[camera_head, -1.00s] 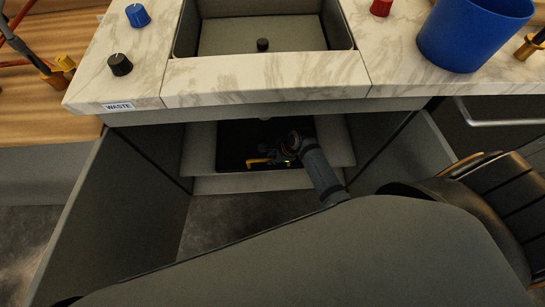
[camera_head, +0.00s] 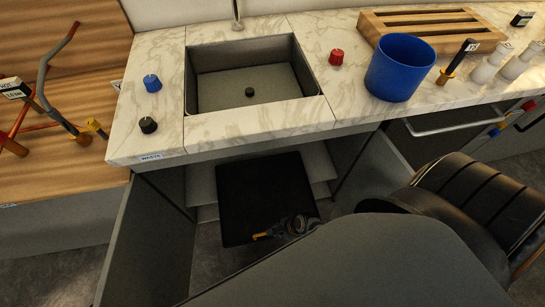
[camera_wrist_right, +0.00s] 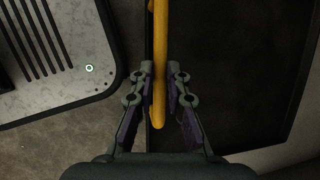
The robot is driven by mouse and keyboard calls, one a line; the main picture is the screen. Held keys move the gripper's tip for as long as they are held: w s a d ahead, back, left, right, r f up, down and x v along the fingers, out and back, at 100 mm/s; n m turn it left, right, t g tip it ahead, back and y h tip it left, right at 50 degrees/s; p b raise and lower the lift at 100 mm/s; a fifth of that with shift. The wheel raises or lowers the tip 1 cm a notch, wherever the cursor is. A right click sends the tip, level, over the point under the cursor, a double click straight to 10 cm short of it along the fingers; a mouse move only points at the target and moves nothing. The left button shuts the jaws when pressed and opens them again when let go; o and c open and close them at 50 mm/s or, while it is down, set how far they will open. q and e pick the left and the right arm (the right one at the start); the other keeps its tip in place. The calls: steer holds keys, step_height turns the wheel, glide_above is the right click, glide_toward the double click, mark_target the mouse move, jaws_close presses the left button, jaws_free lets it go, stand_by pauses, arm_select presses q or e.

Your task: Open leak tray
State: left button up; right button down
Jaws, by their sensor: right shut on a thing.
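The leak tray (camera_head: 255,185) is a flat black tray in the open cabinet under the sink. It is pulled partly out, with its front over the floor. A yellow handle (camera_head: 262,236) is at its front edge. My right gripper (camera_head: 284,230) is at that edge, partly hidden by my grey arm. In the right wrist view the gripper's fingers (camera_wrist_right: 159,92) are shut on the yellow bar of the handle (camera_wrist_right: 160,40), with the dark tray (camera_wrist_right: 225,70) beside it. My left gripper is not in view.
The cabinet's left door (camera_head: 150,235) and right door (camera_head: 385,170) stand open beside the tray. Above are the sink (camera_head: 205,95), a blue bucket (camera_head: 395,75), a wooden rack (camera_head: 375,28) and several knobs. Dark floor (camera_head: 208,250) shows left of the tray.

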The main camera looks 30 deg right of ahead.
steer(key=s+a+p, duration=0.2)
steer(key=s+a, duration=0.1)
steer(key=s, duration=0.6)
steer(key=shift+s, duration=0.4)
steer(key=c, duration=1.3)
jaws_free()
steer(key=shift+c, duration=0.2)
steer(key=shift+d, duration=0.1)
steer(key=v, duration=1.2)
steer(key=shift+s, duration=0.1)
